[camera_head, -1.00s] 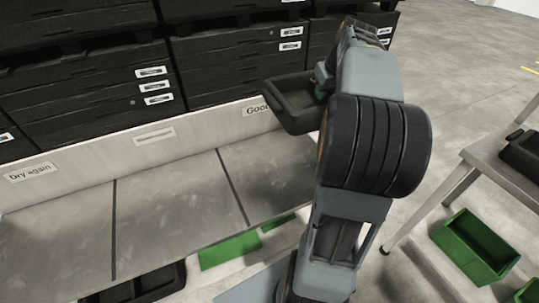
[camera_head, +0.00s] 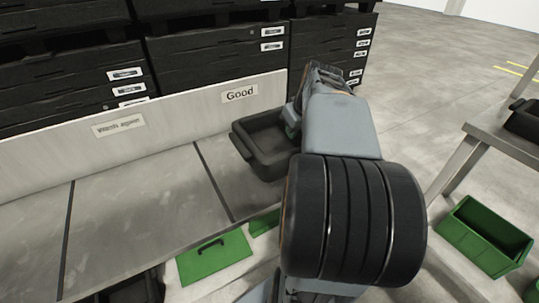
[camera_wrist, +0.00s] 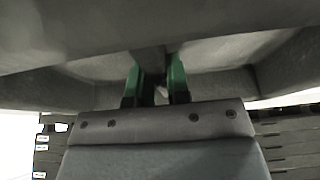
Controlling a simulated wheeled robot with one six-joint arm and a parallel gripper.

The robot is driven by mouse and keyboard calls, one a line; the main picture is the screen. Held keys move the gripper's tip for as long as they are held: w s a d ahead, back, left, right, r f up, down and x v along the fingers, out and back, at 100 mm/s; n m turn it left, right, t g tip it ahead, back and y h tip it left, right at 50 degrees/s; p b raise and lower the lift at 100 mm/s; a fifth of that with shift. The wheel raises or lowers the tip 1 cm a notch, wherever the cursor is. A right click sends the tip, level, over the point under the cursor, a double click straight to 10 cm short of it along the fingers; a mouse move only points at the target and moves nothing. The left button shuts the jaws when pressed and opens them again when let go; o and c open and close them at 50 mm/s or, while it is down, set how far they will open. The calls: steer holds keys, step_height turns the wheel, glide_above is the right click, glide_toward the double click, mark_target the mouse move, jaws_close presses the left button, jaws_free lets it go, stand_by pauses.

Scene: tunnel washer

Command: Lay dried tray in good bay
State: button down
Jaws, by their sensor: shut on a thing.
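A black tray (camera_head: 266,140) is held over the right-hand bay, below the sign reading Good (camera_head: 240,94). The good bay (camera_head: 215,168) is a grey metal section right of a dark divider strip, partly hidden by the tray and my arm. In the head view my gripper (camera_head: 291,122) is mostly hidden behind my arm. I cannot tell whether the tray touches the bay surface.
The wash again bay (camera_head: 135,205) beside it is empty. Stacked black crates (camera_head: 215,55) stand behind the back panel. A green lid-like piece (camera_head: 214,258) lies below the bench front. At right are a metal table (camera_head: 505,140) and a green bin (camera_head: 484,234).

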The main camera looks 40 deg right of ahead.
mark_target(280, 125)
steer(key=w+f, duration=0.1)
steer(key=w, duration=0.1)
steer(key=w+d+f, duration=0.1)
steer(key=w, duration=0.2)
steer(key=w+f, duration=0.2)
steer(key=w, duration=0.1)
steer(key=shift+w+d, duration=0.15)
steer(key=shift+d, duration=0.1)
steer(key=w+f, duration=0.1)
steer(key=f, duration=0.1)
steer(key=w+d+f, duration=0.1)
steer(key=w+f, duration=0.1)
steer(key=shift+w+f+b, duration=0.25)
steer(key=shift+b, duration=0.15)
steer(key=shift+w+f, duration=0.15)
steer(key=shift+f, duration=0.05)
steer(key=shift+w+f+b, duration=0.15)
steer(key=shift+f+b, duration=0.05)
steer(key=shift+f, duration=0.7)
steer(key=shift+w+f+b, duration=0.1)
steer(key=shift+f+b, duration=0.05)
steer(key=shift+f, duration=0.75)
steer(key=shift+f, duration=0.15)
steer(key=c, duration=1.1)
jaws_free()
